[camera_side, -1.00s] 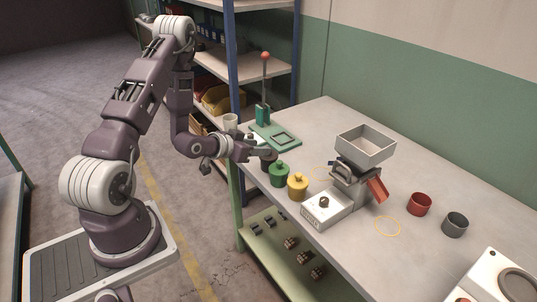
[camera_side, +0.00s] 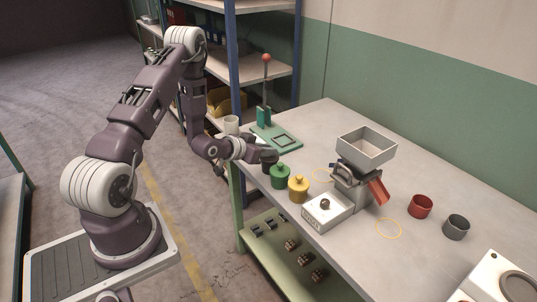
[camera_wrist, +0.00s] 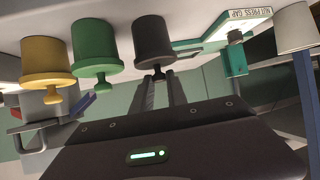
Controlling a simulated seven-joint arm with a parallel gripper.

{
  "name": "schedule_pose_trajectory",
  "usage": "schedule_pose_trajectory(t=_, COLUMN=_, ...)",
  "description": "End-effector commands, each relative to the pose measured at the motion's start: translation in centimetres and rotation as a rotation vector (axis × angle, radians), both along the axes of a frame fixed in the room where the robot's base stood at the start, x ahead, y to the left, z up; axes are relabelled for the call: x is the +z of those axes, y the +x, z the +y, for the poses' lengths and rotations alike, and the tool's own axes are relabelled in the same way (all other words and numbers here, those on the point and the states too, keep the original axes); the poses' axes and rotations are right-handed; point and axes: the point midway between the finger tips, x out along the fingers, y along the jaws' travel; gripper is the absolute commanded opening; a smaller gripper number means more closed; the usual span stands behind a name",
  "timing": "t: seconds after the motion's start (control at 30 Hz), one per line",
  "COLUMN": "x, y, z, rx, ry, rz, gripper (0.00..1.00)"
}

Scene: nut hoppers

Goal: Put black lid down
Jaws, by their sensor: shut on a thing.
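The black lid (camera_wrist: 155,60) shows as a dark rim with a small knob, against the black pot (camera_wrist: 151,35) in the wrist view, which sees the scene upside down. I see no clear gap between lid and pot. My gripper (camera_wrist: 158,77) is shut on the lid's knob. In the side view my gripper (camera_side: 258,153) is at the bench's near-left edge, directly over the black pot (camera_side: 269,167), and hides most of the lid.
The green lidded pot (camera_side: 280,177) and the yellow lidded pot (camera_side: 298,190) stand close beside the black one. A green press (camera_side: 277,138) and a white cup (camera_side: 231,122) are behind. A hopper (camera_side: 366,149) stands to the right, with red (camera_side: 420,206) and grey (camera_side: 456,227) cups beyond.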

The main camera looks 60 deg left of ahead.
Motion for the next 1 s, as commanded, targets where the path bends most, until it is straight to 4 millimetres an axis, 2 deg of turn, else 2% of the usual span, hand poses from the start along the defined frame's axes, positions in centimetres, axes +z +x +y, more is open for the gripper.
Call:
schedule_pose_trajectory(t=0.17, x=1.4, y=0.1, z=0.1, rx=0.001, ry=0.001, rz=-0.002, gripper=0.0)
schedule_pose_trajectory(t=0.4, x=7.3, y=0.1, z=0.0, rx=-0.001, ry=0.004, rz=-0.005, gripper=0.0)
schedule_pose_trajectory(t=0.57, x=9.6, y=0.6, z=-0.1, rx=-0.019, ry=0.003, rz=-0.003, gripper=0.0)
schedule_pose_trajectory(t=0.67, x=9.5, y=3.1, z=-0.7, rx=-0.096, ry=0.006, rz=-0.004, gripper=0.0)
schedule_pose_trajectory(t=0.8, x=8.0, y=7.7, z=-1.6, rx=-0.26, ry=0.009, rz=-0.001, gripper=0.0)
schedule_pose_trajectory(t=0.9, x=6.7, y=10.3, z=-1.8, rx=-0.352, ry=0.007, rz=-0.002, gripper=0.0)
schedule_pose_trajectory(t=1.0, x=5.7, y=11.9, z=-1.6, rx=-0.407, ry=0.006, rz=-0.001, gripper=0.0)
